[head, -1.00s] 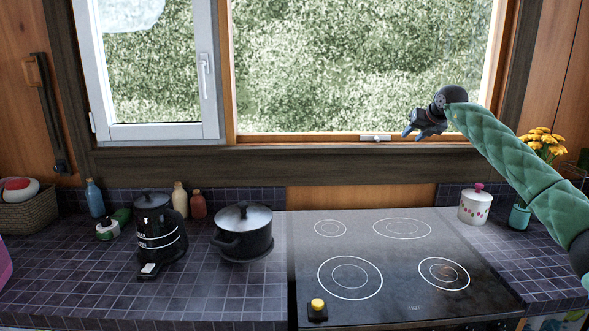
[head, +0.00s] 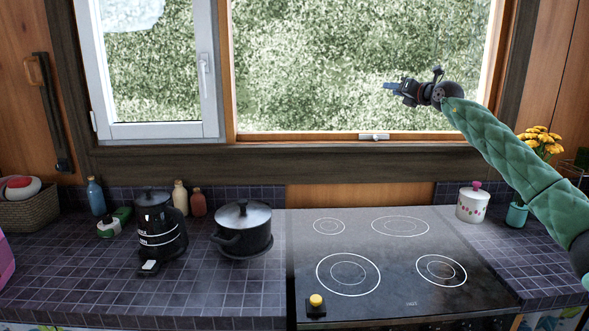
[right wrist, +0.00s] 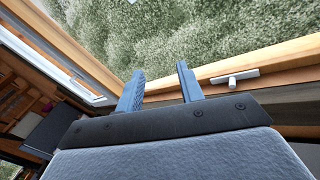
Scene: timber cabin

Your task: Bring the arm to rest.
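My right arm, in a green padded sleeve, comes in from the right in the head view. Its gripper (head: 392,88) is raised in front of the window, well above the stove, with its fingers pointing left. In the right wrist view the two blue fingers (right wrist: 160,90) stand apart with nothing between them, and the window frame and greenery lie beyond. My left gripper is not in view.
Below are a black cooktop (head: 395,250) with a yellow-topped button (head: 316,301), a dark pot (head: 242,230), a black kettle (head: 158,228) and a white lidded jar (head: 473,205). Yellow flowers (head: 540,140) stand close to my right arm. The window sash (head: 155,70) is at the left.

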